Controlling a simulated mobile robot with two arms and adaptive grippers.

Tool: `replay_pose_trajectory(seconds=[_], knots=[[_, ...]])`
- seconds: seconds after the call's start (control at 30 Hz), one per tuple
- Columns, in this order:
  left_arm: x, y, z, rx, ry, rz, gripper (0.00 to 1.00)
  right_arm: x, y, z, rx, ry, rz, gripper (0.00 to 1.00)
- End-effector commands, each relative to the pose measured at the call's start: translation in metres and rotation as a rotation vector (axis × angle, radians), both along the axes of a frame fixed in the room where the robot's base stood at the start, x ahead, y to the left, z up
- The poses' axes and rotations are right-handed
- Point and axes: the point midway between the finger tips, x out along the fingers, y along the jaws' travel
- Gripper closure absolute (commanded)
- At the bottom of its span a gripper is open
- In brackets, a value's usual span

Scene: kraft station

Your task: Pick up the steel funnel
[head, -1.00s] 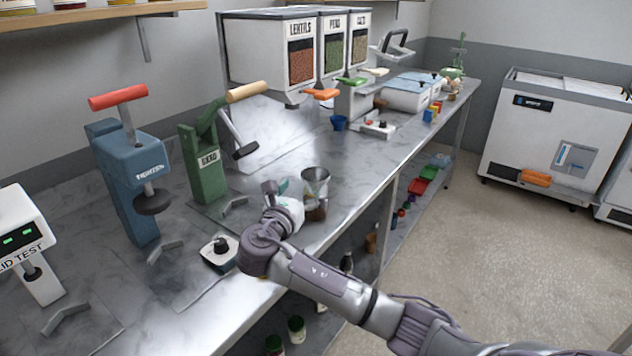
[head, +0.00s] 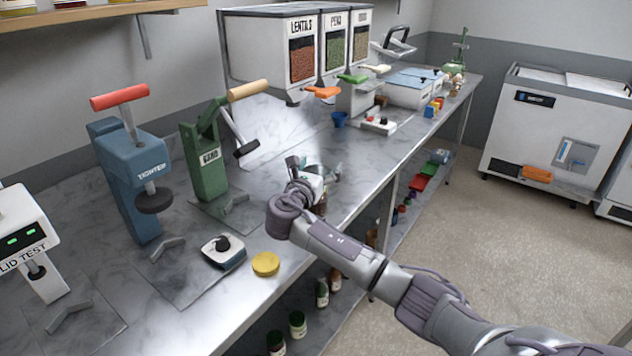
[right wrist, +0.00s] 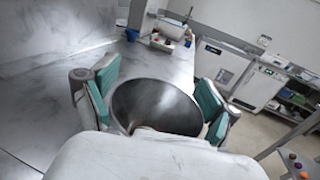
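The steel funnel (right wrist: 155,106) is a round, dark, shiny bowl with its wide mouth facing up. It fills the middle of the right wrist view. My right gripper (right wrist: 160,98) is around it, with one teal pad on each side of the rim. The pads stand wide apart close to the rim; I see no clear grip on it. In the head view my right gripper (head: 318,173) is over the bench near its front edge and mostly hides the funnel. The funnel's lower part is hidden. My left gripper is not in view.
A green press (head: 205,165) and a blue press (head: 135,185) stand to the left on the steel bench. A yellow disc (head: 265,264) and a small black-knobbed device (head: 223,250) lie near the front edge. Dispensers (head: 300,50) stand behind.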

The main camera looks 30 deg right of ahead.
Motion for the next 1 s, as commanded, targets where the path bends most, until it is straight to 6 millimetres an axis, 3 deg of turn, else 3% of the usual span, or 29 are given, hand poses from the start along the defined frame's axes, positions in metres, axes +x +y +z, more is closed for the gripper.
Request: replay_pose_trajectory(seconds=[0.03,0.3,0.67,0.9,1.0], knots=[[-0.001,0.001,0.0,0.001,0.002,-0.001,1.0,0.0,0.0,0.0,0.0,0.0,0.0,0.24],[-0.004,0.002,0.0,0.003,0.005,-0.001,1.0,0.0,0.0,0.0,0.0,0.0,0.0,0.66],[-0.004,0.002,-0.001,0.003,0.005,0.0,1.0,0.0,0.001,0.008,0.001,-0.003,0.0,0.66],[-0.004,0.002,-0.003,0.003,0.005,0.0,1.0,0.0,0.0,0.043,0.001,-0.007,0.001,0.67],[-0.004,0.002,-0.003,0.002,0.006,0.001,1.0,-0.019,-0.011,0.053,-0.001,-0.003,0.0,0.67]])
